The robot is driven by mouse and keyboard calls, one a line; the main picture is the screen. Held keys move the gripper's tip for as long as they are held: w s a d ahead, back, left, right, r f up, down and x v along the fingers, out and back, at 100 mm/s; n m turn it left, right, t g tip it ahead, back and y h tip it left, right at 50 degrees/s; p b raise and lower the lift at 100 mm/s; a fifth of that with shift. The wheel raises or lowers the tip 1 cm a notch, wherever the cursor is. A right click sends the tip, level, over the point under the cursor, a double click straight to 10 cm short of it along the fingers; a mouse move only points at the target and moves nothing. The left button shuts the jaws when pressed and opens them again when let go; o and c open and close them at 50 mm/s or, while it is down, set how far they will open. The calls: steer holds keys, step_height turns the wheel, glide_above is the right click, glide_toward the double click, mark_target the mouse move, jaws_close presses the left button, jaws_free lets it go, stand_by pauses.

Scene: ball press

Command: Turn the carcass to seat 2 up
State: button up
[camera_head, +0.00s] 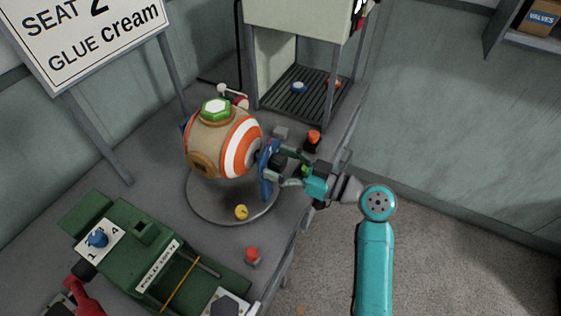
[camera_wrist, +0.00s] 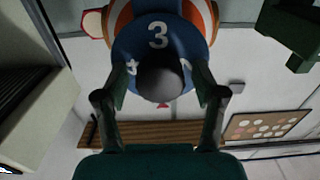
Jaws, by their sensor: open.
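The carcass (camera_head: 222,145) is a striped beige, orange and white ball on a round grey plate (camera_head: 206,205). A green and white hexagonal seat (camera_head: 216,108) faces up on it, and a brown ring (camera_head: 201,163) shows low on its near side. A blue disc (camera_head: 267,170) stands on its right side. In the wrist view the blue disc (camera_wrist: 157,45) bears a 3, partly seen marks at either side and a dark round knob (camera_wrist: 160,80). My gripper (camera_head: 281,168) is open at the disc, with its fingers (camera_wrist: 160,88) on either side of the knob. Contact cannot be told.
A sign (camera_head: 85,35) reads "SEAT 2 GLUE cream". A green fixture (camera_head: 150,255) with a blue knob (camera_head: 97,238) lies front left. A yellow piece (camera_head: 241,212), a red piece (camera_head: 252,255) and an orange-black piece (camera_head: 312,140) stand nearby. A cabinet with a grate (camera_head: 300,97) stands behind.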

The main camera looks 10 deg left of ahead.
jaws_close()
steer(key=shift+m, duration=6.7)
steer(key=shift+w+m, duration=0.1)
steer(key=shift+m, duration=2.1)
